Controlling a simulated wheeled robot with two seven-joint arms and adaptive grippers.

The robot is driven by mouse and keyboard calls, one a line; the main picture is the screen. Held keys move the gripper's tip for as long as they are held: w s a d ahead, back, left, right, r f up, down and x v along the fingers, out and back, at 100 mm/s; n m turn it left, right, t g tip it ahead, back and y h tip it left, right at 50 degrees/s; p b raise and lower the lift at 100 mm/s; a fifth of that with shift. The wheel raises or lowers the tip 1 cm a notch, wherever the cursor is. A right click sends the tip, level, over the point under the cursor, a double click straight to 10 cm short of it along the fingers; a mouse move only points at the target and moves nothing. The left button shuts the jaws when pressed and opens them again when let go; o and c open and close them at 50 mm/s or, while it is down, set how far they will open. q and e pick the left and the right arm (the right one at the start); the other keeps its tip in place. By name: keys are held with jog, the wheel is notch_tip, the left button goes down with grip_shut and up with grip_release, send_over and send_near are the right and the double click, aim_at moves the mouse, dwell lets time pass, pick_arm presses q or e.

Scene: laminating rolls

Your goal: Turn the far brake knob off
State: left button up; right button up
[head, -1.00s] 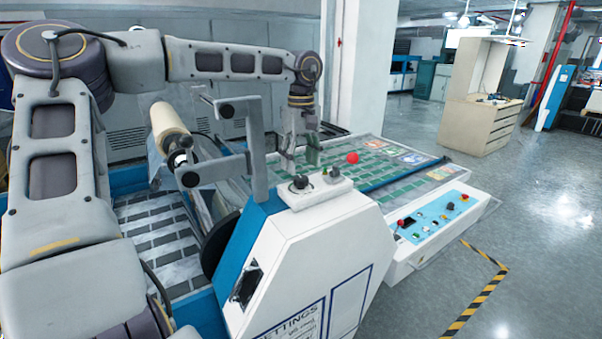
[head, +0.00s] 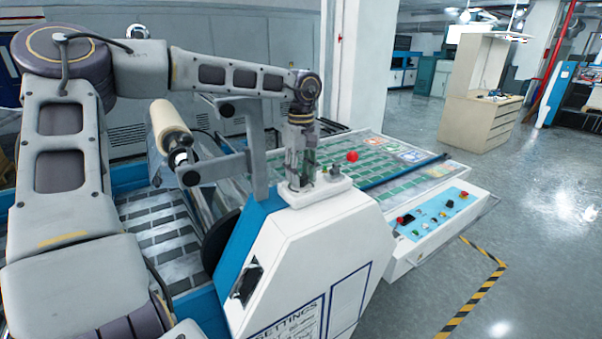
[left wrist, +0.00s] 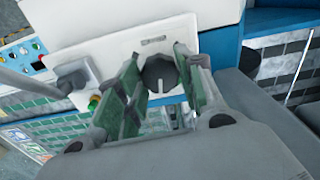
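A dark round knob (left wrist: 160,73) sits on the white panel in the left wrist view, beside a pale slot mark. My left gripper (left wrist: 157,80) is open around it, with one green-padded finger on each side; gaps show, and I cannot tell whether either finger touches it. In the head view my left gripper (head: 301,182) points down at the top of the white machine housing (head: 310,225) and hides this knob. A second grey knob (head: 335,172) stands just right of the gripper; it also shows in the left wrist view (left wrist: 74,75). My right gripper is out of view.
A grey upright bracket (head: 257,150) stands close left of the gripper. Open floor lies farther right.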

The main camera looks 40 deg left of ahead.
pick_arm(q)
jog(key=c, duration=0.4)
